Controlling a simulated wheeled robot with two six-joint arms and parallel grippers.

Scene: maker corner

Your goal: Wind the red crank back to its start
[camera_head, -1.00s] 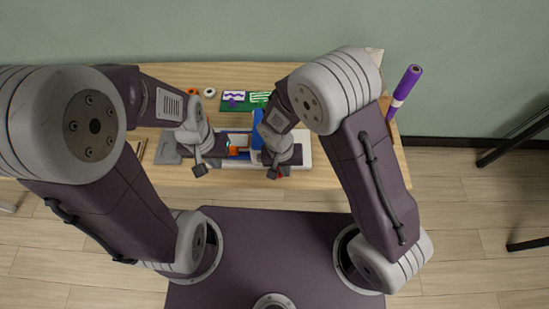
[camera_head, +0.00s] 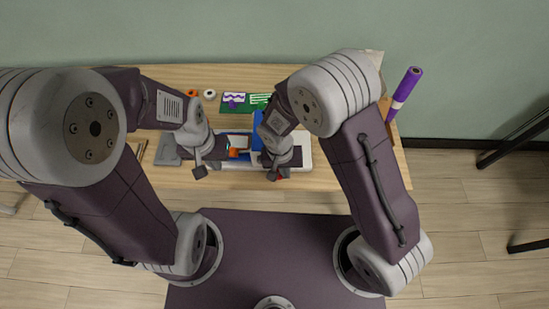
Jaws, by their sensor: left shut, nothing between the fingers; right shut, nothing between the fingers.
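A small patch of red, likely the red crank (camera_head: 280,178), shows at the front of the bench device, beside the tip of my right gripper (camera_head: 273,174). Most of it is hidden under the gripper, so I cannot tell its angle or whether they touch. My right gripper is shut and holds nothing. My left gripper (camera_head: 201,171) is shut and empty above the left part of the device. The device has a white and blue body (camera_head: 305,150), an orange piece (camera_head: 236,153) between my grippers, and a blue upright part (camera_head: 257,122) behind my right gripper.
The wooden table (camera_head: 330,180) carries a green mat (camera_head: 231,107) with patterned pieces, an orange roll (camera_head: 191,93) and a white roll (camera_head: 209,93) at the back. A purple roll (camera_head: 405,88) stands at the right end. My arms cover much of the table.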

